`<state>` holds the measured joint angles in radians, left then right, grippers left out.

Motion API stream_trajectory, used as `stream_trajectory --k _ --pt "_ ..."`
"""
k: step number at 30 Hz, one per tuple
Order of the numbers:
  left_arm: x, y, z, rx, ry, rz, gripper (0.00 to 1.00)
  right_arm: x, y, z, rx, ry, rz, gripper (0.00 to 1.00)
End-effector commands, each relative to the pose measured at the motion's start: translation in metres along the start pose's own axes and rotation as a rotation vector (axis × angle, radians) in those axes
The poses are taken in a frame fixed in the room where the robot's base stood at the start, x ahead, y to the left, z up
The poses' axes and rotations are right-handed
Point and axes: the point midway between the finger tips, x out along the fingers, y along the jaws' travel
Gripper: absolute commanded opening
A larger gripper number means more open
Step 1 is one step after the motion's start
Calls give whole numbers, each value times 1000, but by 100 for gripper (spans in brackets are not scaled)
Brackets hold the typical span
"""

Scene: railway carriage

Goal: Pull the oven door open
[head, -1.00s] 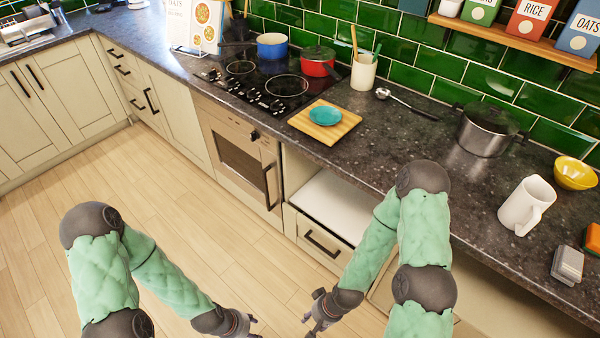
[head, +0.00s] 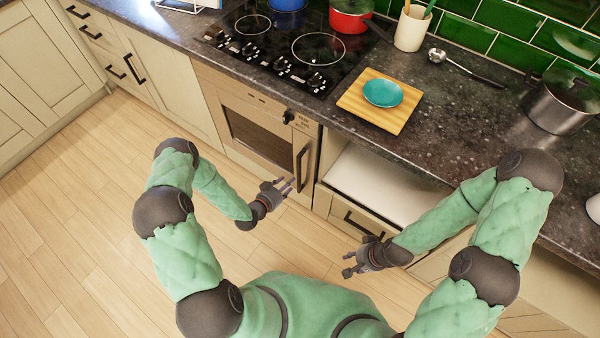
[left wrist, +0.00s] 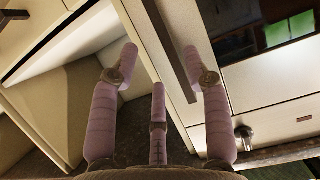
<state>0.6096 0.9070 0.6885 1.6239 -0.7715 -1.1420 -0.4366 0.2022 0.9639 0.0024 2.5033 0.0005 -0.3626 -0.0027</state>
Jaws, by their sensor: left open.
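The beige oven (head: 262,125) stands under the hob, its door shut, with a dark glass window (head: 258,138). A dark upright bar handle (head: 302,168) is on the right side of its front. My left gripper (head: 285,187) is open, just in front of the handle's lower part. In the left wrist view, the handle (left wrist: 172,50) lies between the spread fingers of the left gripper (left wrist: 158,85); whether they touch it I cannot tell. My right gripper (head: 349,265) is open and empty, in front of the drawer to the right of the oven.
A drawer (head: 360,218) and an open recess (head: 385,185) are right of the oven. The counter (head: 440,120) holds a board (head: 352,108) with a teal dish (head: 383,93). The wooden floor (head: 90,220) is clear.

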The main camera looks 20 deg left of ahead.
Motion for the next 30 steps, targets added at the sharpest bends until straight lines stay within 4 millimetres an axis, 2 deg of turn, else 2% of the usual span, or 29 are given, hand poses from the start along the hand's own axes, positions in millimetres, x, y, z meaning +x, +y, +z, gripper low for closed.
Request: stream_trajectory --k 15,21,30 --pt "84 1 2 1 -1 2 48 27 10 -1 1 0 0 40" --pt "99 1 1 -2 -2 0 48 31 11 -1 0 0 0 40" --pt "101 0 0 -3 -3 0 48 31 11 -1 0 0 0 40"
